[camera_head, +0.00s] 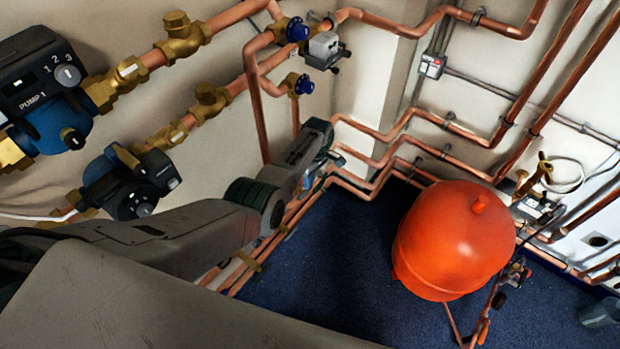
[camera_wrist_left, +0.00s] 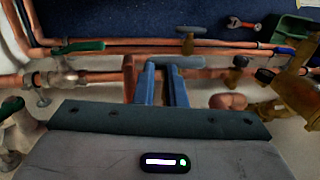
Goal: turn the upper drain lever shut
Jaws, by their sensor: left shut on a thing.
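In the left wrist view, the two blue fingers of my left gripper (camera_wrist_left: 160,72) are close around a grey-green lever handle (camera_wrist_left: 188,61), which lies sideways at the fingertips. I take this as the drain lever; its valve body is mostly hidden behind the fingers. A second lever with a darker green handle (camera_wrist_left: 82,46) sits on a valve to the left, apart from the gripper. In the head view my left gripper (camera_head: 318,178) is beside the copper pipes, and its wrist hides the lever there. My right gripper is not in view.
A red round tank (camera_head: 455,240) stands on the blue floor (camera_head: 335,275), right of my left arm. Pumps (camera_head: 45,90) and brass valves line the left wall.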

